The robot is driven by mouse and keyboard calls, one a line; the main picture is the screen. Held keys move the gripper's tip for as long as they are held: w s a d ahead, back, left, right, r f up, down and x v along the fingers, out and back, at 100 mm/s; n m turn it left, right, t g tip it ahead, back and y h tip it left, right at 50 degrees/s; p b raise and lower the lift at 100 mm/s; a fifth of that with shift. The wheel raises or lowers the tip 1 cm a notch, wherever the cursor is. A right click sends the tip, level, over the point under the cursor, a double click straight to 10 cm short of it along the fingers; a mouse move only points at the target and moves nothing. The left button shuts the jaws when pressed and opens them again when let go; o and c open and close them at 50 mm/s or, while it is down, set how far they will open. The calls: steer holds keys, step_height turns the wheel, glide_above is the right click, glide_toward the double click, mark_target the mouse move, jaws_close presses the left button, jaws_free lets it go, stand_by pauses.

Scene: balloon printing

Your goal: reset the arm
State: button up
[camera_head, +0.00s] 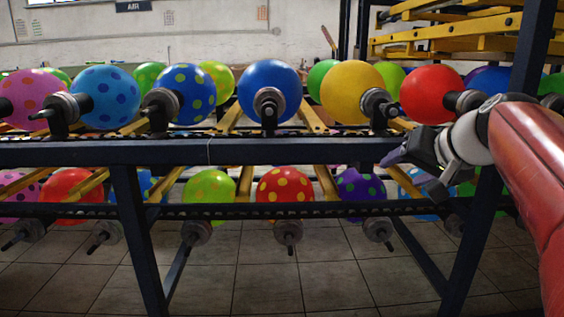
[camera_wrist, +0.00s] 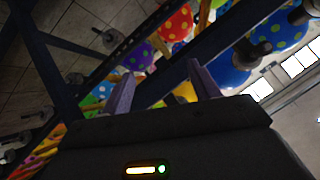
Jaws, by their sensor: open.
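My gripper (camera_head: 396,156) is at the right in the head view, in front of the rack's upper rail, below the red balloon. My red and white arm reaches in from the right edge. In the wrist view the two fingers of my gripper (camera_wrist: 162,92) stand apart with nothing held between them. The dark rail of the rack shows behind and between the fingers. The fingertips are small and dark in the head view.
The dark blue rack (camera_head: 210,152) carries two rows of balloons on spindles. On top are a blue balloon (camera_head: 269,88), a yellow balloon (camera_head: 350,91) and a red balloon (camera_head: 432,93). Below is a red dotted balloon (camera_head: 284,186). Tiled floor (camera_head: 255,275) is clear under the rack.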

steer(key=s+a+f+n+g+h+p, duration=0.1)
steer(key=s+a+f, duration=0.3)
steer(key=s+f, duration=0.5)
steer(key=s+a+f+n+g+h+p, duration=0.2)
steer(key=s+a+f+g+p, duration=0.1)
steer(key=s+f, duration=0.6)
steer(key=s+a, duration=0.1)
steer(key=s, duration=0.3)
steer(key=shift+f+g, duration=0.15)
steer(key=shift+g, duration=0.15)
